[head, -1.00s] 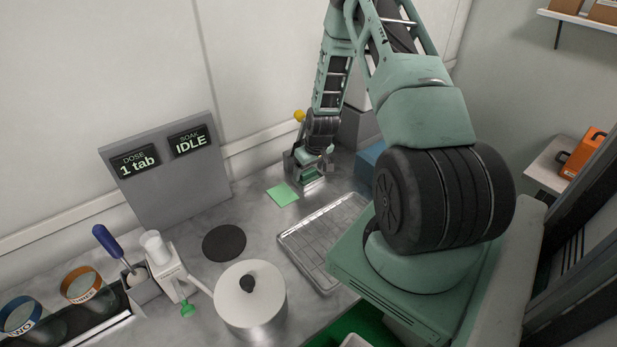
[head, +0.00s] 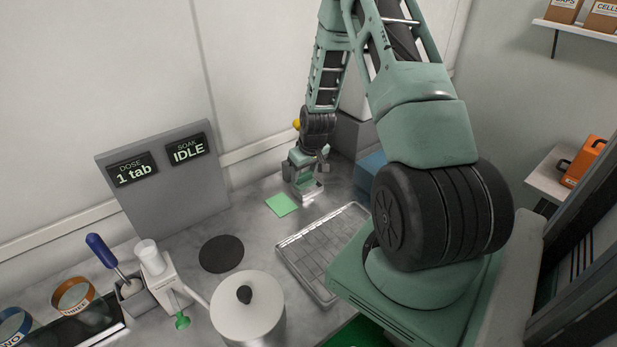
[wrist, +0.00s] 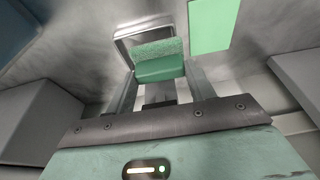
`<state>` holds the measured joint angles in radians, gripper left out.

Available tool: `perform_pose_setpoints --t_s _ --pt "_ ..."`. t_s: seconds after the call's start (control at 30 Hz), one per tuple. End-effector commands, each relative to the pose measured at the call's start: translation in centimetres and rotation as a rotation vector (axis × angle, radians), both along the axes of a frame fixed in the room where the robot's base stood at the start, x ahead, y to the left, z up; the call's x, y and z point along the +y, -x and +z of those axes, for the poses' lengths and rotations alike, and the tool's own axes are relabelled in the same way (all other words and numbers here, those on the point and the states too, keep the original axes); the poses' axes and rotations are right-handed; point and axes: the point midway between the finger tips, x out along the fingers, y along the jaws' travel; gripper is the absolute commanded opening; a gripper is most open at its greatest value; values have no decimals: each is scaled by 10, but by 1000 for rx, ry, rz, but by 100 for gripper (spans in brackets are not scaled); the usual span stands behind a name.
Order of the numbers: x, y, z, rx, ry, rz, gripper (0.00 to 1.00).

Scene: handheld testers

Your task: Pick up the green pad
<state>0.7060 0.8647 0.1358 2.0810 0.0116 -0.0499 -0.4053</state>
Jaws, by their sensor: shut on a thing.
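In the head view my gripper (head: 304,181) points down over the holder (head: 311,193) at the back of the counter, and the pad is mostly hidden there.
A flat light-green square (head: 281,204) lies left of the holder. A wire-grid tray (head: 322,250) lies in front, with a dark round mat (head: 221,253) and a lidded pot (head: 247,305) to its left. A blue block (head: 370,172) stands right of my gripper.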

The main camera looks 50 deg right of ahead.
Motion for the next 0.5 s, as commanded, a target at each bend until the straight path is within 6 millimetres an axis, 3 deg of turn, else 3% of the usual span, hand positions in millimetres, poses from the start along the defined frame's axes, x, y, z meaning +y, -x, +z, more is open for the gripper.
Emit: perform_pose_setpoints --t_s 0.5 --pt "126 -18 -3 -2 2 8 28"
